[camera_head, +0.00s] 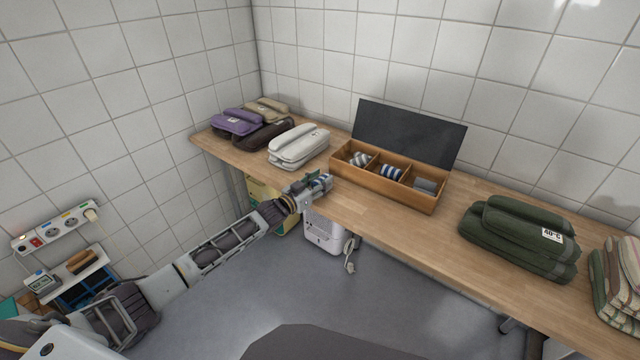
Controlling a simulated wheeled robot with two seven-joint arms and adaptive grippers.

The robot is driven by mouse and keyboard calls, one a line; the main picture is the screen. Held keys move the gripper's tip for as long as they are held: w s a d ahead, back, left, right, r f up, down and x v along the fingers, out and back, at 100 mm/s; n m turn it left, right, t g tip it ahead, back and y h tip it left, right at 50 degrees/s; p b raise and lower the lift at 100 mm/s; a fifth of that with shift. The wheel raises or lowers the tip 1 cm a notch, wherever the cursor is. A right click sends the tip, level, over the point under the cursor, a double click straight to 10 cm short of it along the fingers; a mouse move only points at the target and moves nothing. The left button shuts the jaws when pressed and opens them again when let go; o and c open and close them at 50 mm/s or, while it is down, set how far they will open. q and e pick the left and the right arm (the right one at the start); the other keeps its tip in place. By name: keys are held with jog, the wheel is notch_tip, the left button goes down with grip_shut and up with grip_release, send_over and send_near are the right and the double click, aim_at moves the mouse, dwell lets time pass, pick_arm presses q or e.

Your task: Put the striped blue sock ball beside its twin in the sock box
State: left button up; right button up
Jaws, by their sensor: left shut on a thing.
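The wooden sock box (386,188) stands on the wooden counter with its dark lid raised at the back. It has three compartments. The left one holds grey-and-white striped socks (359,158). The middle one holds a blue-and-white striped sock ball (391,172). The right one holds something grey and flat (425,185). My left gripper (321,183) is at the counter's front edge, left of and in front of the box. It is shut on a small, mostly hidden thing that looks like the other striped blue sock ball (325,179). My right gripper is not in view.
A white folded bundle (298,146) lies left of the box, with purple, brown and tan bundles (238,122) beyond it. Dark green folded towels (518,236) lie to the right. Bare counter (400,222) runs in front of the box. A white appliance (323,235) stands below the counter.

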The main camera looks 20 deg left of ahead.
pick_arm(q)
jog(key=shift+f, duration=0.3)
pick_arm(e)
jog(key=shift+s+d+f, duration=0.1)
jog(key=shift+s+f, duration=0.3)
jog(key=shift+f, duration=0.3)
pick_arm(q)
jog(key=shift+f, duration=0.1)
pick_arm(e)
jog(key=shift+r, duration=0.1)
pick_arm(q)
jog(key=shift+f, duration=0.1)
jog(key=o, duration=1)
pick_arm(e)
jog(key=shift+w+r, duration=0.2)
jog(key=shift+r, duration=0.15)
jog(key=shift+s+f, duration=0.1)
